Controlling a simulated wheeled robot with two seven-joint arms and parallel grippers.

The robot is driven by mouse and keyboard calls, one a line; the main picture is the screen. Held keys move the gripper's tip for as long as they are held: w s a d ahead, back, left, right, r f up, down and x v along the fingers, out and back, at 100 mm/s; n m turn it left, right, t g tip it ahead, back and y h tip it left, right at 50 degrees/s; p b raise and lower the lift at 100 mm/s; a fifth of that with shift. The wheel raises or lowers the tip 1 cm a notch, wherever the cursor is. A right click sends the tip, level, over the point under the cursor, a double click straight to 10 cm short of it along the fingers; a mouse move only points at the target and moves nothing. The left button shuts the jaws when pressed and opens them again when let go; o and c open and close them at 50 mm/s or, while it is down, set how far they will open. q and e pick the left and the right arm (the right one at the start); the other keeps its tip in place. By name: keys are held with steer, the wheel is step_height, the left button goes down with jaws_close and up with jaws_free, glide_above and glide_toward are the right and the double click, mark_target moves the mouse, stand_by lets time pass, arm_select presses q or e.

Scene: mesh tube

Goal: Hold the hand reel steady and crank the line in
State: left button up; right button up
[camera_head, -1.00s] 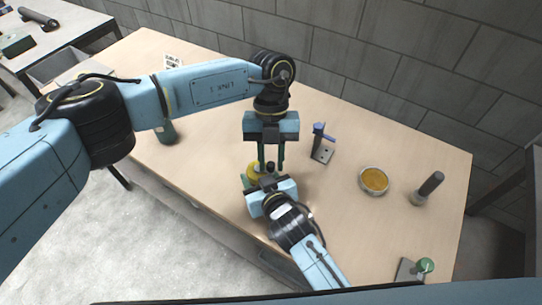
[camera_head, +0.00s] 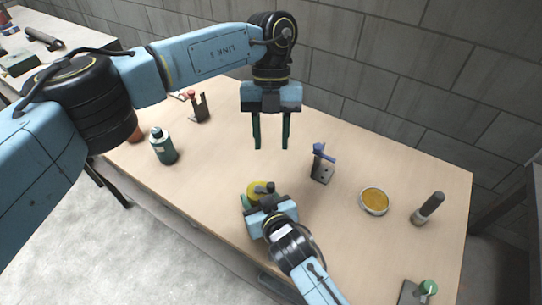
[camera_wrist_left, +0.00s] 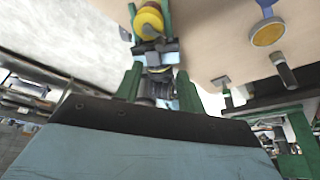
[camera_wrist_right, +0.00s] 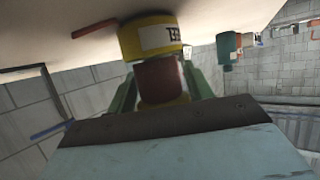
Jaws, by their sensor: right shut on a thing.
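The hand reel is a yellow spool (camera_head: 257,188) low over the near edge of the table, with a dark knob (camera_head: 270,187) beside it. My right gripper (camera_wrist_right: 163,88) is shut on the reel's reddish-brown handle (camera_wrist_right: 160,80). In the right wrist view the yellow spool (camera_wrist_right: 150,38) carries a white label with dark letters. My left gripper (camera_head: 271,142) is open and empty, above and behind the reel, not touching it. In the left wrist view the yellow spool (camera_wrist_left: 150,22) shows beyond its parted green fingers. The line cannot be made out.
A grey bracket with a blue top (camera_head: 322,165), a round dish of amber stuff (camera_head: 374,201) and a dark-handled tool (camera_head: 428,208) stand to the right. A green bottle (camera_head: 163,147) and a small holder (camera_head: 200,108) stand at left. The table middle is clear.

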arm_select(q)
steer(key=shift+v, duration=0.85)
